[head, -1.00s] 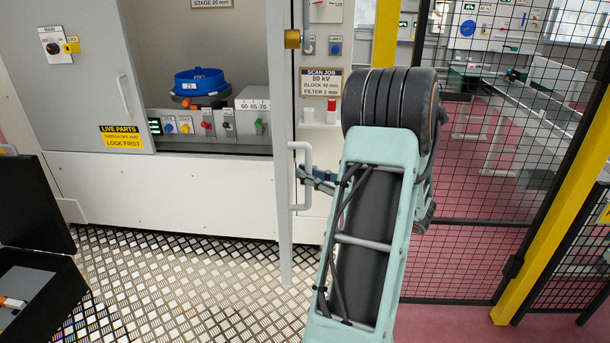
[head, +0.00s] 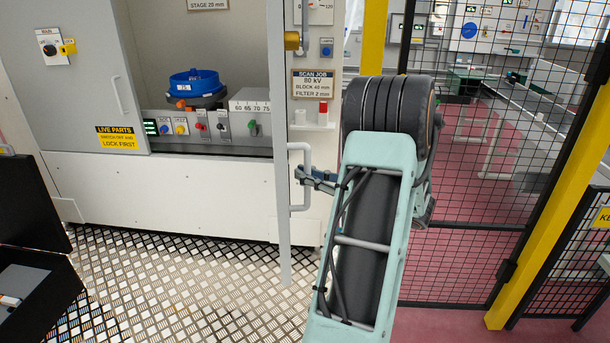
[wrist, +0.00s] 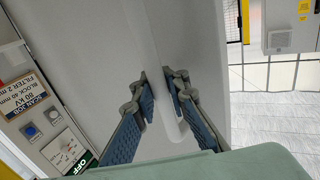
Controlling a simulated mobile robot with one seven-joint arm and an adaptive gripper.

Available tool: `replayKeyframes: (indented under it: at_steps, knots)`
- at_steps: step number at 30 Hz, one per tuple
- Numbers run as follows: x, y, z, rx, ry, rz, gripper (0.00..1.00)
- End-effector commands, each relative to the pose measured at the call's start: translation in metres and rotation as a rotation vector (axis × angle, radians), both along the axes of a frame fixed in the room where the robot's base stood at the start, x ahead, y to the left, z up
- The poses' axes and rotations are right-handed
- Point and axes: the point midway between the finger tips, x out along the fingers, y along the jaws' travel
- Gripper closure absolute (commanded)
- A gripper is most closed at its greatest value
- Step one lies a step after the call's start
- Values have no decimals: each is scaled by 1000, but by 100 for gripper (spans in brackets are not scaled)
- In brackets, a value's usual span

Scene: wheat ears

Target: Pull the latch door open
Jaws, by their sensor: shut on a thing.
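The latch door (head: 279,130) is a tall grey-white panel, seen nearly edge-on in the head view and standing out from the cabinet front. Its white bar handle (head: 307,195) is on the right face. My gripper (head: 303,175) is shut on this handle. In the wrist view the two blue-padded fingers of my gripper (wrist: 162,90) lie on either side of the handle (wrist: 170,115), in front of the broad door face (wrist: 110,50). The exact finger contact is partly hidden in the head view by the handle and my arm.
The open cabinet bay left of the door holds a blue round part (head: 195,82) and a control panel (head: 200,124). A black open case (head: 62,290) is at lower left. Mesh fencing (head: 500,170) and a yellow post (head: 553,180) stand right of my arm. Tread-plate floor (head: 180,275) is clear.

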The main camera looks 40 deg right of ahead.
Motion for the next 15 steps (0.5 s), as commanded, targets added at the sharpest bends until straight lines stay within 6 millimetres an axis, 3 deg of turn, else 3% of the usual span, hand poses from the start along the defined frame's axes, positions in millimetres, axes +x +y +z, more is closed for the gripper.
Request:
replayKeyframes:
  at_steps: [5,6,10,15]
  knots:
    - [-3,3,-5,9,10,6,100]
    - [-3,3,-5,9,10,6,88]
    - [-2,3,-4,7,9,7,73]
    - [-1,2,-3,3,7,6,71]
